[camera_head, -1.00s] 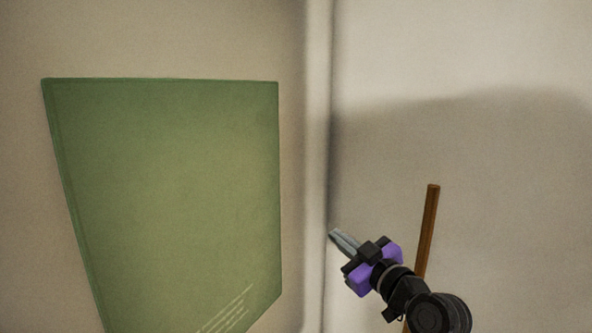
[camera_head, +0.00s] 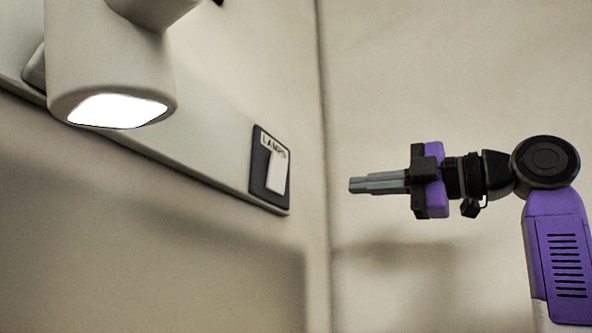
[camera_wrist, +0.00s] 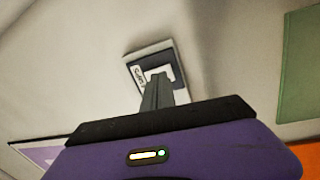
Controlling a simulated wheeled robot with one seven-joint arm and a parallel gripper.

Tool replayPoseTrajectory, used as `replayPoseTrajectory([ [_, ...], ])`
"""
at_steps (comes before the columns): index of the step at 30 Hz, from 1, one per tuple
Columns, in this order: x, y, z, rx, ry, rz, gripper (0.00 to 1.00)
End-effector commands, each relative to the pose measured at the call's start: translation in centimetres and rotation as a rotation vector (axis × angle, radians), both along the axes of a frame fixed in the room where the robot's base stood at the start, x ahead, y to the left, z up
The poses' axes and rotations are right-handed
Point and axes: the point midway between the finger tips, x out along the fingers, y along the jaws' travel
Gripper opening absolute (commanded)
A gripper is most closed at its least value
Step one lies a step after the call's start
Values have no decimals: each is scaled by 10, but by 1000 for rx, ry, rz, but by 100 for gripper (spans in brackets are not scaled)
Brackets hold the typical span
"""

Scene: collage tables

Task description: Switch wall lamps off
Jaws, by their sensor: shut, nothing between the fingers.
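A wall lamp (camera_head: 112,60) with a pale housing glows white at its lower face, at the upper left of the head view. A dark switch plate (camera_head: 269,168) with a "LAMPS" label and a white rocker (camera_head: 277,172) sits at the right end of a pale wall rail. My gripper (camera_head: 352,185) is shut and empty, to the right of the switch and pointing left toward it, apart from it in the head view. In the wrist view the switch (camera_wrist: 156,70) lies just beyond the fingertips (camera_wrist: 157,80), which partly cover it; contact cannot be told there.
The pale rail (camera_head: 190,150) runs along the wall under the lamp. A wall corner (camera_head: 322,150) stands between switch and gripper in the head view. A green panel (camera_wrist: 299,70) shows at the right of the wrist view.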

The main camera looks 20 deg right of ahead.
Motion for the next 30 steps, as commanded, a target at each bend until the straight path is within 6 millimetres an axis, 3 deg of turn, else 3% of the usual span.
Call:
replayPoseTrajectory([
  [1,-13,5,17,-39,-20,5,0],
  [6,-36,16,39,-116,-48,17,0],
  [17,-39,17,42,-127,-53,19,0],
  [23,-29,24,44,-126,-52,19,0],
  [30,5,50,51,-125,-50,23,0],
])
